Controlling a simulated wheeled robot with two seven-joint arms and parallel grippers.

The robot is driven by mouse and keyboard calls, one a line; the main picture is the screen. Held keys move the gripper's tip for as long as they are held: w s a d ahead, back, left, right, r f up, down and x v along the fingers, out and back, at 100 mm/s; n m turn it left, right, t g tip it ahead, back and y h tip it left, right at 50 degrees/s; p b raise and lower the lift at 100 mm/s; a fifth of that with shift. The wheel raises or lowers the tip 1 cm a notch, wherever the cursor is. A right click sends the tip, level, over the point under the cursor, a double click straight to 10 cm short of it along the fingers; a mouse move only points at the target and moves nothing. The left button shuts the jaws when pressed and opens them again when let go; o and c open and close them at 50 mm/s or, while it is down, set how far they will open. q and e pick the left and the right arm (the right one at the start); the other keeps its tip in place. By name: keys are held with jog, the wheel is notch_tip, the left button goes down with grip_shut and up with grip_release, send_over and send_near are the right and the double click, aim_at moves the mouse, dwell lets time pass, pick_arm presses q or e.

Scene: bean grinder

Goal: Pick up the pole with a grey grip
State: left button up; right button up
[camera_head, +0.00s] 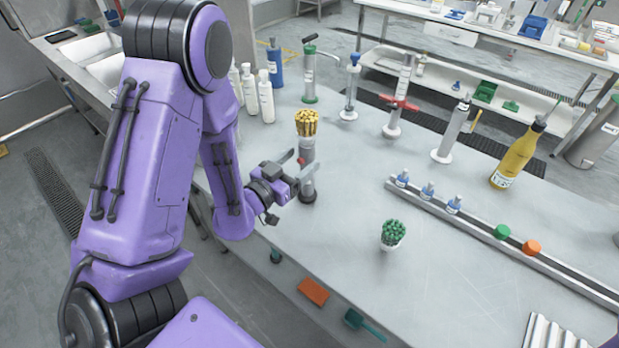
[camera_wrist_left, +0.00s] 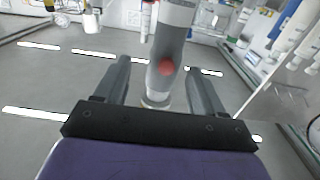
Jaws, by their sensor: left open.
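A grey upright cylinder (camera_head: 307,184) with a dark base stands near the left edge of the bench. Its top carries a cluster of yellow pieces. I take it as the grey-gripped pole, but cannot be sure. My left gripper (camera_head: 299,165) is open at this cylinder, with its fingers on either side. In the left wrist view the cylinder (camera_wrist_left: 170,45) stands upright between the open fingers (camera_wrist_left: 158,68), with a red spot on its front. A gap shows on both sides. My right gripper is out of view.
White bottles (camera_head: 266,96), a green-based pump (camera_head: 309,75) and several upright tools stand behind. A yellow bottle (camera_head: 514,160) stands right. A rail (camera_head: 480,230) with small bottles crosses the right side. A green-topped cup (camera_head: 391,236) stands in front; bench space around it is clear.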

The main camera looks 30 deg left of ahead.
aim_at(312, 146)
pick_arm(q)
jog(key=w+p, duration=0.2)
jog(key=w, duration=0.1)
jog(key=w+r+p, duration=0.1)
jog(key=w, duration=0.1)
jog(key=shift+w+a, duration=0.15)
jog(key=shift+w, duration=0.1)
jog(key=shift+w+p, duration=0.25)
jog(key=shift+p, duration=0.05)
jog(key=shift+f, duration=0.15)
grip_shut()
